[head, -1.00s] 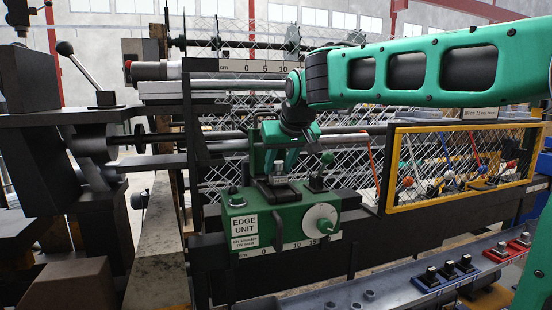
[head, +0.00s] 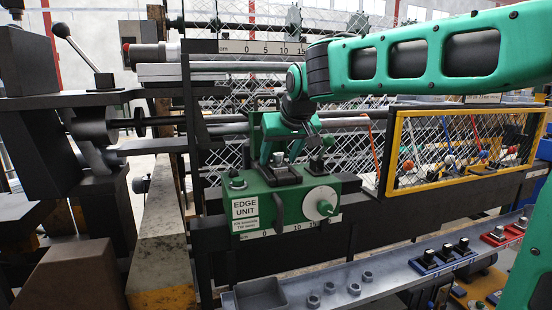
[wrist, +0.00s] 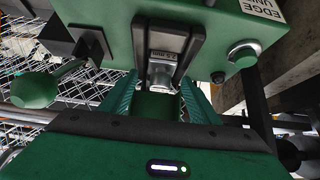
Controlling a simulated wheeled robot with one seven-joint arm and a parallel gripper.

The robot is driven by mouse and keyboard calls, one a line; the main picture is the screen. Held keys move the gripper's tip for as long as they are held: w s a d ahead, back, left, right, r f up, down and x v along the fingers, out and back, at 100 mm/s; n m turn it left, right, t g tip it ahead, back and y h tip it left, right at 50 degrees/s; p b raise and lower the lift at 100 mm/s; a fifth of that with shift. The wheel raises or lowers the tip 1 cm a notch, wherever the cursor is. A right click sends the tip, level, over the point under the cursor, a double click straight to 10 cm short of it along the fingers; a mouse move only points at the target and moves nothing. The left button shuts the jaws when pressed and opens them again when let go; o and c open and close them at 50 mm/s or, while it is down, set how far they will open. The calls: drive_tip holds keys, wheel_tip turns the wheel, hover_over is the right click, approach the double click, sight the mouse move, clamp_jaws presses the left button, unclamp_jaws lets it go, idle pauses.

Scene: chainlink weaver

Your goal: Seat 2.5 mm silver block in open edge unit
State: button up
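The green edge unit (head: 290,205) sits on the dark machine rail, with a white label and a round dial on its front. The dark slot frame on its top (head: 284,176) shows in the wrist view as two black walls (wrist: 190,48). The small silver block (wrist: 160,73), with a "2.5 mm" mark beside it, sits between these walls at the slot mouth. How deep it sits cannot be told. My gripper (wrist: 160,88) is right at the block, its green fingers spread on either side with gaps showing. In the head view my gripper (head: 281,157) stands just above the slot and mostly hides the block.
A black handle (head: 279,208) and a dial (head: 320,203) stick out from the unit's front. A yellow-framed mesh window (head: 392,150) stands to the right. A grey tray (head: 340,285) with nuts and black blocks (head: 455,255) runs below in front.

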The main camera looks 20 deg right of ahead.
drive_tip(key=v, duration=1)
drive_tip(key=shift+s+r, duration=0.2)
drive_tip(key=shift+r, duration=0.05)
drive_tip(key=s+d+f, duration=0.1)
drive_tip(key=d+f, duration=0.1)
drive_tip(key=s+d+f+m+g, duration=0.1)
drive_tip(key=s+d+f, duration=0.1)
drive_tip(key=d+f, duration=0.1)
drive_tip(key=s+d+f+g+h, duration=0.1)
drive_tip(key=s+d+f, duration=0.1)
drive_tip(key=d+f, duration=0.1)
drive_tip(key=shift+s+f+m, duration=0.1)
drive_tip(key=shift+s+m, duration=0.05)
drive_tip(key=shift+m, duration=0.15)
drive_tip(key=s+d+f+m+g, duration=0.2)
drive_tip(key=s+d+f+g, duration=0.1)
drive_tip(key=s+f, duration=0.8)
drive_tip(key=s+d+f+m+g+y, duration=0.1)
drive_tip(key=s+d+f+m+g, duration=0.1)
drive_tip(key=s+d+f, duration=0.4)
drive_tip(key=s+f+g, duration=0.1)
drive_tip(key=s+f, duration=0.4)
drive_tip(key=s, duration=0.5)
drive_tip(key=shift+m, duration=0.4)
drive_tip(key=shift+w, duration=0.1)
